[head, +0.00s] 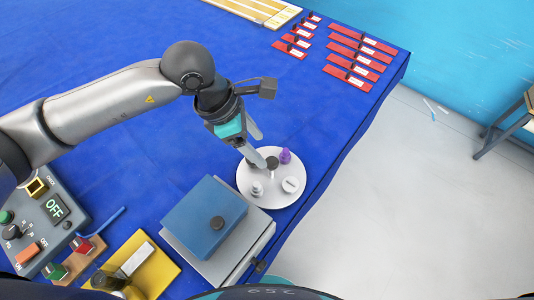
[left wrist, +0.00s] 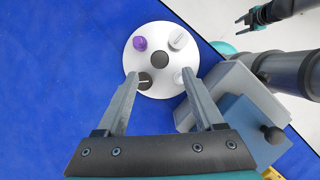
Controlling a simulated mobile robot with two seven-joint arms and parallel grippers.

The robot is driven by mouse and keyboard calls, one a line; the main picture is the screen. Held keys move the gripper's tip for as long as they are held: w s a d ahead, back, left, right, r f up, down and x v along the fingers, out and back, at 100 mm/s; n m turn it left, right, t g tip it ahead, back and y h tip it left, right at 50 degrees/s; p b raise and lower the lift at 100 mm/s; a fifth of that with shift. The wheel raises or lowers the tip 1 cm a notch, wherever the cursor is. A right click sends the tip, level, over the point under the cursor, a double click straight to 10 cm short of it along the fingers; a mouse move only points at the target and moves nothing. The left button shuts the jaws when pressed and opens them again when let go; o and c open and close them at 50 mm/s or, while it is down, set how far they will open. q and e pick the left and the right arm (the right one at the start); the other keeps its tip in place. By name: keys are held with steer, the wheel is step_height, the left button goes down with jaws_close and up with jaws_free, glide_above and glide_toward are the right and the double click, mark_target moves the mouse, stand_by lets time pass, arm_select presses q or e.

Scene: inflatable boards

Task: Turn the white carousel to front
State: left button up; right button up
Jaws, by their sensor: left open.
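The white carousel (head: 273,198) is a round disc near the table's right edge; it also shows in the left wrist view (left wrist: 137,62). It has a dark centre knob (left wrist: 160,62), a purple piece (left wrist: 140,43), a white piece with a slot (left wrist: 178,39), a dark piece (left wrist: 146,82) and another white piece (left wrist: 179,77). My left gripper (head: 258,148) is open over the disc, with its fingertips (left wrist: 160,77) on either side of the near pieces. Contact is unclear. My right gripper (left wrist: 244,20) shows small in the left wrist view, its fingers apart and empty.
A grey box with a blue lid (head: 205,215) stands close beside the carousel. A control panel (head: 45,220) and a yellow plate (head: 145,265) lie at the lower left. Several red strips (head: 355,60) lie at the back. The blue table is clear left of the carousel.

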mark_target(271, 161)
arm_select(q)
steer(key=x, duration=0.6)
steer(key=shift+d+f, duration=0.1)
steer(key=shift+c, duration=0.2)
steer(key=shift+w, duration=0.1)
jaws_close()
stand_by(1.0)
